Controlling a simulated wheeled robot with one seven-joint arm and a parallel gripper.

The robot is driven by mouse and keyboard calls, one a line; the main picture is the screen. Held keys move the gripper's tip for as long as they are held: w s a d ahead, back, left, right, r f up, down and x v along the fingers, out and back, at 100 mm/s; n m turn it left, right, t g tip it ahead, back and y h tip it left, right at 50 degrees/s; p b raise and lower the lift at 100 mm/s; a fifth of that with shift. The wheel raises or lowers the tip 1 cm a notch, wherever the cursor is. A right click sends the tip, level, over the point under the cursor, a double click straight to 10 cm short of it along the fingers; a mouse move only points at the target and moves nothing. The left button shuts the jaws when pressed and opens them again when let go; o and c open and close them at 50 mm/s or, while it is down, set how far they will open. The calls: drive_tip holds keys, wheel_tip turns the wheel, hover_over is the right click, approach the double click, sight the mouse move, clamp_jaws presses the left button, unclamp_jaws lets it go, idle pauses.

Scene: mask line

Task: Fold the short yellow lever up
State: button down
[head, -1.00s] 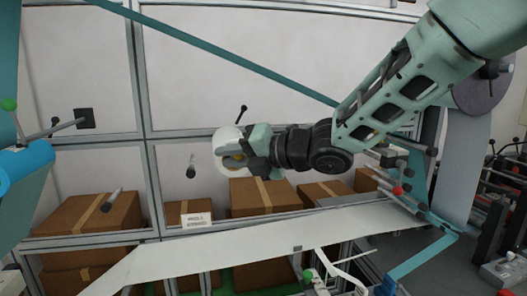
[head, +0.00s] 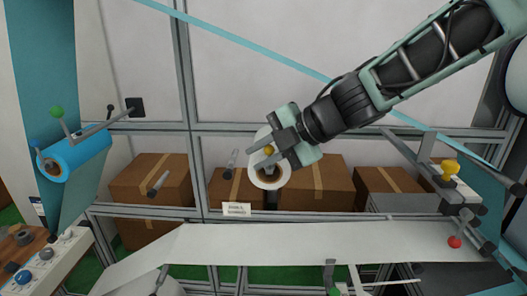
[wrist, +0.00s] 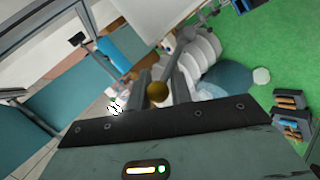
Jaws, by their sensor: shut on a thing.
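My gripper (head: 272,152) is shut on the yellow ball of the short yellow lever (head: 268,150), in front of a white roll (head: 270,178) at mid-picture in the head view. In the wrist view the yellow ball (wrist: 157,92) sits between the two dark fingers of my gripper (wrist: 160,88). The lever's shaft and pivot are hidden by the fingers and the roll, so its angle cannot be told.
A white web (head: 300,243) runs across below my gripper. A blue roll (head: 75,157) with a green-knobbed lever (head: 58,113) is at left. Another yellow knob (head: 449,168) and a red knob (head: 454,242) are at right. Cardboard boxes (head: 315,180) stand behind.

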drive_tip(key=w+m+g, duration=0.2)
drive_tip(key=shift+w+d+g, duration=0.1)
drive_tip(key=shift+d+g, duration=0.1)
drive_tip(key=shift+g, duration=0.2)
idle(0.4)
drive_tip(key=c, duration=1.5)
unclamp_jaws()
drive_tip(key=shift+o, duration=1.3)
drive_tip(key=shift+w+f, duration=0.1)
drive_tip(key=shift+w, duration=0.05)
drive_tip(key=b+v, duration=0.6)
drive_tip(key=v, duration=1.1)
drive_tip(key=shift+r, duration=0.4)
